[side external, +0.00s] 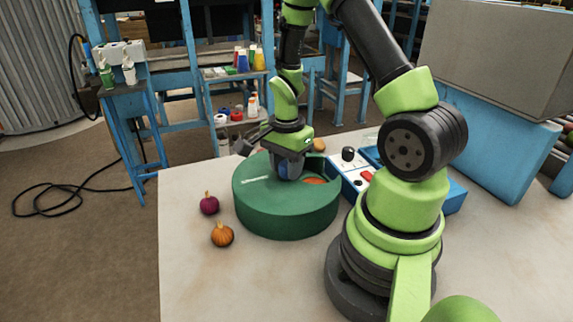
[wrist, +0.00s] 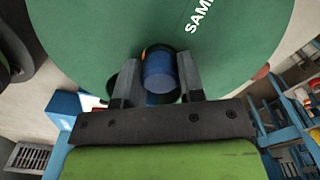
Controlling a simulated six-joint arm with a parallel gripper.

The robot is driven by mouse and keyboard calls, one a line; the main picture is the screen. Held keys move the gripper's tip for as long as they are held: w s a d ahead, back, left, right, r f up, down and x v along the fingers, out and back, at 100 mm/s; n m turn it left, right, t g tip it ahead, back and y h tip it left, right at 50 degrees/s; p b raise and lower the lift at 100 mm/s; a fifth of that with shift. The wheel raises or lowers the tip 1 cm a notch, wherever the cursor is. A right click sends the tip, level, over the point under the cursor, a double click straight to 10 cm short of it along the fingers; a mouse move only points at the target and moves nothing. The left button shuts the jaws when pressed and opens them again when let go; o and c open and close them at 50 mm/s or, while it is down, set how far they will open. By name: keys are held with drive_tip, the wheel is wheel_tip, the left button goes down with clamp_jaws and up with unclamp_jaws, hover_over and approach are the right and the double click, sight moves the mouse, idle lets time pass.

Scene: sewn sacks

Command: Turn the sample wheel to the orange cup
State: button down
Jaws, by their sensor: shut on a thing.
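The sample wheel is a round green drum (side external: 287,215) with white lettering on top, standing on the table. Its green top fills much of the wrist view (wrist: 100,35). My gripper (side external: 288,168) is over the top of the drum, pointing down. In the wrist view my gripper (wrist: 158,82) has its two fingers on either side of a blue cylinder (wrist: 160,75) and is shut on it. The blue cylinder stands by a dark opening in the top. An orange patch (side external: 315,181) shows in the top, right of the gripper; I cannot tell whether it is the orange cup.
A purple onion (side external: 209,203) and an orange-brown onion (side external: 222,235) lie left of the drum. A blue and white box with a black knob (side external: 348,155) and a red button stands close on its right. The table's front left is clear.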

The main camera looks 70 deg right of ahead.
idle(0.6)
drive_tip(key=c, duration=0.7)
unclamp_jaws()
drive_tip(key=shift+c, duration=0.2)
drive_tip(key=shift+r, duration=0.1)
wheel_tip(320, 180, up, 10)
drive_tip(key=shift+f, duration=0.1)
drive_tip(key=s+a+r+n+t+y, duration=0.1)
drive_tip(key=s+a+r+n+t, duration=0.2)
drive_tip(key=a+r+n, duration=0.4)
drive_tip(key=s+a+r+n+t+y, duration=0.1)
drive_tip(key=s+a+r+n+t, duration=0.3)
drive_tip(key=a+r+n, duration=0.2)
drive_tip(key=a+n, duration=0.2)
drive_tip(key=n, duration=0.1)
drive_tip(key=shift+s+a+r+n, duration=0.15)
drive_tip(key=shift+s+r+n, duration=0.25)
